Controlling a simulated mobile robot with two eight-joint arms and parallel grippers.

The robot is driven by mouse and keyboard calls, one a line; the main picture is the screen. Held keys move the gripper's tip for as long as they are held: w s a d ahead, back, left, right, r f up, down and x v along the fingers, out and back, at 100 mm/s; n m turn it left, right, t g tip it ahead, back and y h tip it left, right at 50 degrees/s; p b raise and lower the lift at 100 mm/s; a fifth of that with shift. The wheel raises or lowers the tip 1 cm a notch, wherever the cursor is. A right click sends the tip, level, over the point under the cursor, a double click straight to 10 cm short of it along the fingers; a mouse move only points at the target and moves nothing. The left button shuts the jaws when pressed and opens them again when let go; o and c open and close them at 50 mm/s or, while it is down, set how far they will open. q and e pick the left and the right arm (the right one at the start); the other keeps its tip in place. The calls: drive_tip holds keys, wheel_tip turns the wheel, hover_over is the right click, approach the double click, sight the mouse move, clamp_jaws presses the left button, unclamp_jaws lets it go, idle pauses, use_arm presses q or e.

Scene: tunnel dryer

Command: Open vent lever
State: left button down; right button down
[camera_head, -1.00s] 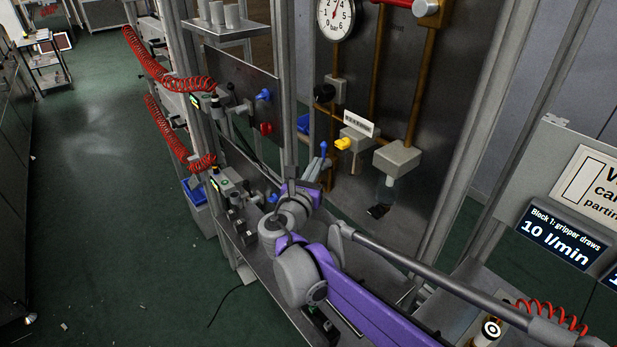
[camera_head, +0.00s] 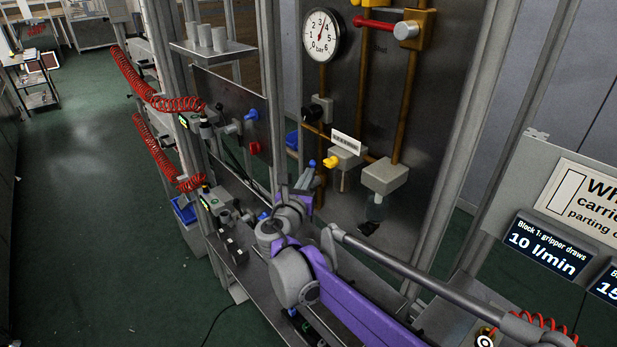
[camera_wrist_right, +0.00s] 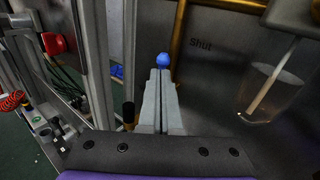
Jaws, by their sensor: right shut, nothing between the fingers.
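A lever with a blue tip (camera_head: 312,163) stands at the back panel, left of a yellow knob. I take it for the vent lever, though no label naming it is readable. My right gripper (camera_head: 305,179) is shut and empty, with its fingertips just below the blue tip. In the right wrist view the blue knob (camera_wrist_right: 163,60) sits directly beyond the closed fingertips (camera_wrist_right: 160,75); I cannot tell if they touch. The word "Shut" (camera_wrist_right: 201,43) is printed on the panel to its right. The lever's shaft is hidden behind the fingers. My left gripper is out of view.
A pressure gauge (camera_head: 322,35), brown pipes (camera_head: 412,95) and a yellow knob (camera_head: 330,162) are on the panel. A clear cup (camera_wrist_right: 272,92) hangs right of the gripper. Frame posts (camera_head: 455,130) and red coiled hoses (camera_head: 165,100) flank the area.

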drive_tip(key=shift+w+a+r+n, duration=0.1)
drive_tip(key=shift+w+n, duration=0.05)
drive_tip(key=shift+n, duration=0.15)
drive_tip(key=shift+w+a+f+n+g, duration=0.3)
drive_tip(key=shift+w+a+n+g, duration=0.25)
drive_tip(key=shift+w+n+g, duration=0.15)
drive_tip(key=shift+w+a+f+n+g, duration=0.3)
drive_tip(key=shift+w+a+n+g, duration=0.25)
drive_tip(key=shift+w+n+g, duration=0.15)
drive_tip(key=shift+w+a+f+n+g, duration=0.3)
drive_tip(key=shift+w+a+n+g, duration=0.3)
drive_tip(key=shift+w+n, duration=0.15)
drive_tip(key=shift+s+d, duration=0.1)
drive_tip(key=shift+s+d+f, duration=0.35)
drive_tip(key=shift+s+d, duration=0.1)
drive_tip(key=shift+s, duration=0.1)
drive_tip(key=shift+a, duration=0.1)
